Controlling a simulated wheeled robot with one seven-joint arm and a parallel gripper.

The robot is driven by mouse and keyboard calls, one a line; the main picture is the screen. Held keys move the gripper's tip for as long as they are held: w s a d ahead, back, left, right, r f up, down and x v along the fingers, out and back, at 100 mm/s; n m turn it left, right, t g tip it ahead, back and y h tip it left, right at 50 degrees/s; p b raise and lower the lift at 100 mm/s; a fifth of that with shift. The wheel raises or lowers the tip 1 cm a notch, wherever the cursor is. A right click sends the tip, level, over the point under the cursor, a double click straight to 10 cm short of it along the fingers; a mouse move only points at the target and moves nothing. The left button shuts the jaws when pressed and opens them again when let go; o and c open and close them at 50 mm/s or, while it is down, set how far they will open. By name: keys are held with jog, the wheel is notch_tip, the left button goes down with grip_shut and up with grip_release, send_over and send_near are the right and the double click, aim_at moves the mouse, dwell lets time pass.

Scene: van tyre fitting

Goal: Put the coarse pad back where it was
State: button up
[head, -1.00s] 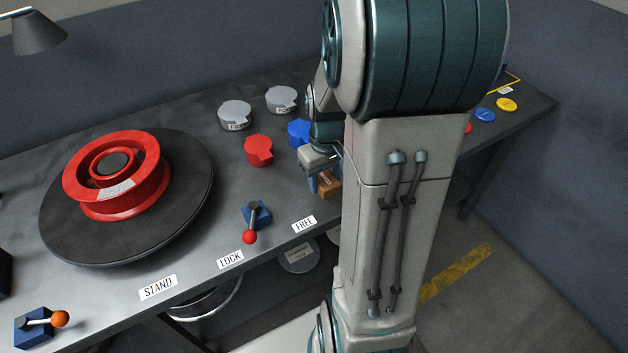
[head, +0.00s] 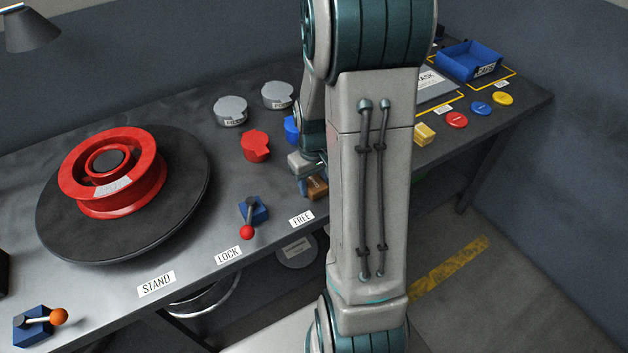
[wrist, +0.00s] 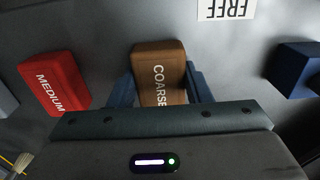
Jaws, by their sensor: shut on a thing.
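The coarse pad (wrist: 158,70) is a brown block with COARSE printed on it. My gripper (wrist: 160,92) is shut on it, with a blue finger on each side in the wrist view. In the head view the brown pad (head: 317,187) shows near the bench's front edge, to the right of the FREE label (head: 302,218). My arm hides part of the bench beside it. I cannot tell whether the pad touches the bench.
A red MEDIUM pad (wrist: 55,83) lies left of my gripper in the wrist view. A lever on a blue base (head: 253,210) stands near the LOCK label. A red wheel (head: 112,170) sits on the black turntable. A yellow block (head: 424,134) and coloured discs are at right.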

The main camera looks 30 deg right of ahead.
aim_at(314, 182)
jog(key=o, duration=1.1)
jog(key=shift+f, duration=0.1)
notch_tip(314, 182, up, 12)
jog(key=s+a+r+t, duration=0.2)
jog(key=s+a+r, duration=0.3)
jog(key=s+a, duration=0.6)
jog(key=shift+s+a+r+m+t+p, duration=0.15)
jog(key=shift+s+a+m+t+p, duration=0.2)
jog(key=shift+a+t+p, duration=0.15)
